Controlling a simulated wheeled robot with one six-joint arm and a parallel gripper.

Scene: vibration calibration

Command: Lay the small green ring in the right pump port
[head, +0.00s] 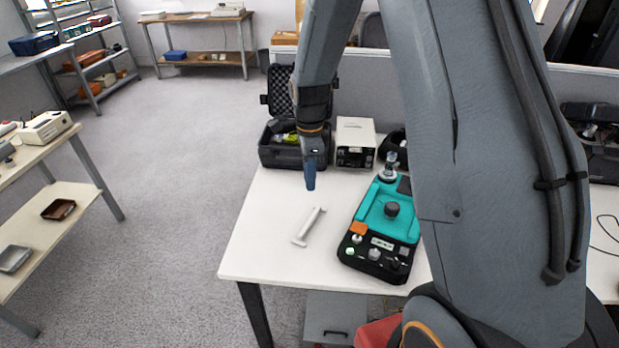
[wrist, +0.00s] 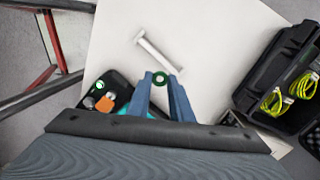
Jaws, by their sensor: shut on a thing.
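My gripper (head: 310,185) hangs above the white table, to the left of the teal and black pump unit (head: 403,226). The ring cannot be made out in the head view. The pump unit shows partly in the wrist view (wrist: 118,84), behind the fingers. It has a dark round knob (head: 391,209) and several small fittings along its near edge. I cannot tell which of its parts is the right port.
A white bar with end pieces (head: 309,226) lies on the table (head: 262,238) left of the pump unit. An open black case (head: 282,155) and a white box (head: 355,143) stand at the back. My arm covers the table's right part.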

